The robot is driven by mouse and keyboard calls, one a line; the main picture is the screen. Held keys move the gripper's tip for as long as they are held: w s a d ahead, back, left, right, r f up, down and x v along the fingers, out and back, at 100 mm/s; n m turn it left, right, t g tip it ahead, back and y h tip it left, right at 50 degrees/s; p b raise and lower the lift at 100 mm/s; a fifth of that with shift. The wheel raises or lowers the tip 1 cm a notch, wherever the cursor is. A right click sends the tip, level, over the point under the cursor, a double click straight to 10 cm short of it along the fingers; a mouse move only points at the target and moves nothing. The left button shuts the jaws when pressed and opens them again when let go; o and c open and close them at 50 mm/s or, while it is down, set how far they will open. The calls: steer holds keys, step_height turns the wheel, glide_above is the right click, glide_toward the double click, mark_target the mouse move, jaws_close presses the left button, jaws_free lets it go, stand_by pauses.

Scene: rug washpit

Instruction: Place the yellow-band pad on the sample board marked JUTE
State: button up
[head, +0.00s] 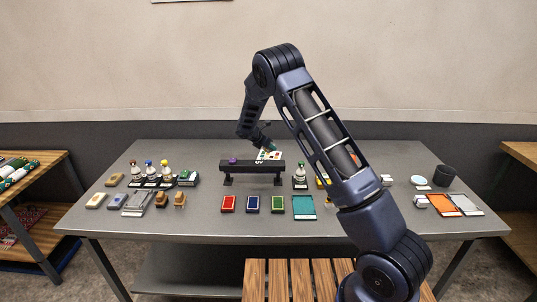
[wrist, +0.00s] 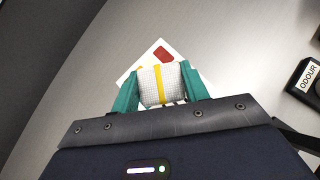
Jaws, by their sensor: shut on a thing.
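My gripper (wrist: 159,88) has teal fingers, shut on the yellow-band pad (wrist: 150,84), a white gridded pad with a yellow stripe down its middle. In the wrist view the pad is in front of a white board (wrist: 132,68) with a red patch, which it partly covers; I cannot tell whether they touch. No JUTE marking is readable on it. In the head view my gripper (head: 270,147) is at the back middle of the table, over white boards (head: 263,156) partly hidden behind a dark bar stand.
The dark bar stand (head: 252,167) stands just in front of my gripper. Bottles (head: 148,175), coloured pads (head: 252,204) and trays crowd the grey table (head: 200,226). The back left is clear.

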mark_target(266, 151)
steer(key=shift+f, duration=2.15)
steer(key=shift+f, duration=0.1)
steer(key=o, duration=1)
steer(key=shift+c, duration=0.2)
steer(key=v, duration=1.2)
